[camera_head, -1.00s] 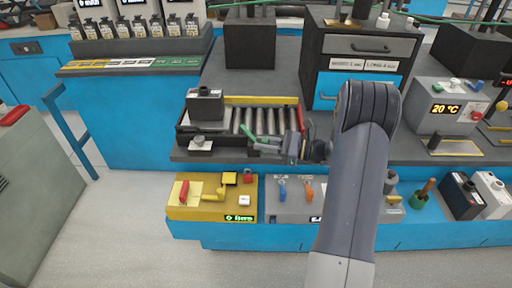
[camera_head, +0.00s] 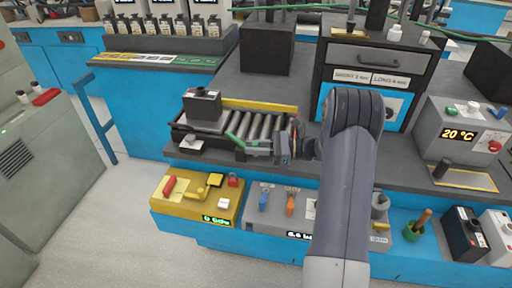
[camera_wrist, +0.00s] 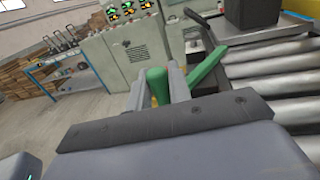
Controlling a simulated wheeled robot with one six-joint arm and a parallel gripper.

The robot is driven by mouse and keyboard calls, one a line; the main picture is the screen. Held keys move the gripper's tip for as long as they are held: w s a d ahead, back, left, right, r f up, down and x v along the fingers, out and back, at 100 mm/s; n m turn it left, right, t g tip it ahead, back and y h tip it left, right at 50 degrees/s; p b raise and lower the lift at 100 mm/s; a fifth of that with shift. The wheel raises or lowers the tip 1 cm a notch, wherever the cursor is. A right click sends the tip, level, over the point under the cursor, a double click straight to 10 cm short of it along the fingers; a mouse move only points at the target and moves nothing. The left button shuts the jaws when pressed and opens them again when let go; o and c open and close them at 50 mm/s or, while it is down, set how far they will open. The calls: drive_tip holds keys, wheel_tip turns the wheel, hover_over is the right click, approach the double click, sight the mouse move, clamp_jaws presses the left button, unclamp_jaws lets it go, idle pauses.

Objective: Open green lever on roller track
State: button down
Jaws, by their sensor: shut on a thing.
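The green lever (camera_head: 235,139) is at the front edge of the roller track (camera_head: 262,122) in the head view. In the wrist view the green lever (camera_wrist: 208,68) slants beside the right finger, and a green rounded end (camera_wrist: 157,82) sits between the two fingers. My gripper (camera_head: 250,148) reaches in from the right at the track's front and is shut on the lever. It also shows in the wrist view (camera_wrist: 157,92). The gripper body hides part of the lever's lower end.
A dark box (camera_head: 202,103) stands on the left end of the track. A yellow panel (camera_head: 196,197) and a grey panel (camera_head: 280,207) with small levers are below the front edge. A drawer cabinet (camera_head: 375,62) stands behind right. Floor at left is clear.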

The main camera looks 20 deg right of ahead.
drive_tip(key=c, duration=1.3)
unclamp_jaws()
drive_tip(key=shift+c, duration=0.2)
wheel_tip(320, 180, up, 10)
drive_tip(key=shift+r, duration=0.1)
